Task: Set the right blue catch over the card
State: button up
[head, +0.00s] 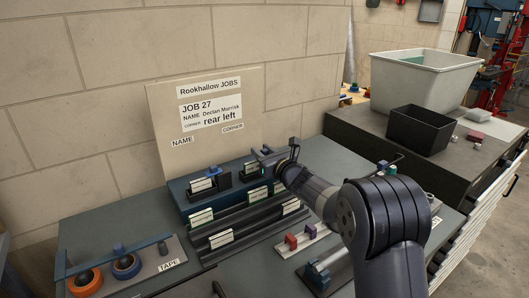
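A dark stepped rack (180,199) holds several white cards in rows. On its top step a white card (202,184) stands at the left, beside a dark blue catch-like piece (222,172). Another white card (251,168) stands further right on the same step. My gripper (270,157) is at the right end of this step, just right of that card. It covers the place where a right blue catch would be, so I cannot make out that catch or whether it touches the card. The fingers are too small and dark to tell open from shut.
A board (160,115) with job labels stands behind the rack. A tape holder (150,262) is at front left; a strip with red and purple blocks (307,231) lies right of the rack. A black bin (421,130) and grey tub (425,75) stand at back right.

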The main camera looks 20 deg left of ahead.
jog(key=shift+o, duration=0.9)
jog(key=shift+d, duration=0.15)
jog(key=b+v, duration=0.2)
jog(key=v, duration=0.8)
jog(key=shift+s+d, duration=0.2)
jog(key=p+x, duration=0.2)
jog(key=x, duration=0.9)
jog(key=shift+w+d+r+p, duration=0.15)
jog(key=shift+w+d+p, duration=0.2)
jog(key=shift+p, duration=0.25)
